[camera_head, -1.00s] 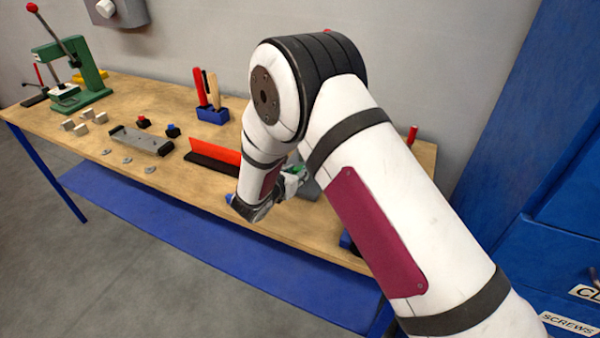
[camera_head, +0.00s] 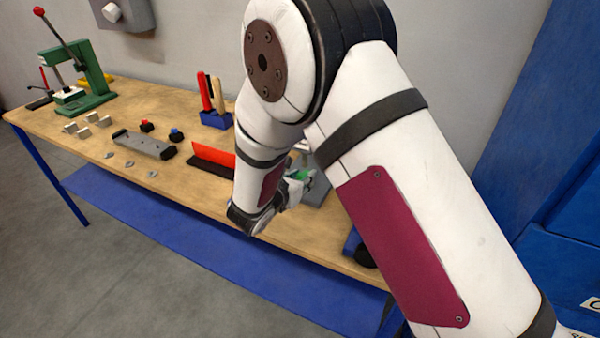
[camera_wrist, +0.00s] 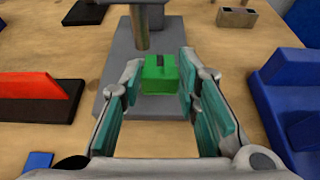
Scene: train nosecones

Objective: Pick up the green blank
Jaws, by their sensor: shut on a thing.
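The green blank (camera_wrist: 160,76) is a small bright green block with a dark slot in its top. It sits between the fingertips of my gripper (camera_wrist: 160,70), which is shut on it with teal-padded fingers on its left and right sides. In the wrist view the blank appears over the grey base plate (camera_wrist: 118,42) of a stand with a post; I cannot tell whether it touches the plate. In the head view my gripper (camera_head: 297,188) is partly hidden by my arm, with a bit of green at it.
A red-and-black piece (camera_wrist: 38,95) lies to the left in the wrist view, and blue bins (camera_wrist: 285,85) stand to the right. The head view shows a grey fixture plate (camera_head: 144,144), a blue tool holder (camera_head: 215,120) and a green press (camera_head: 92,85) farther left on the bench.

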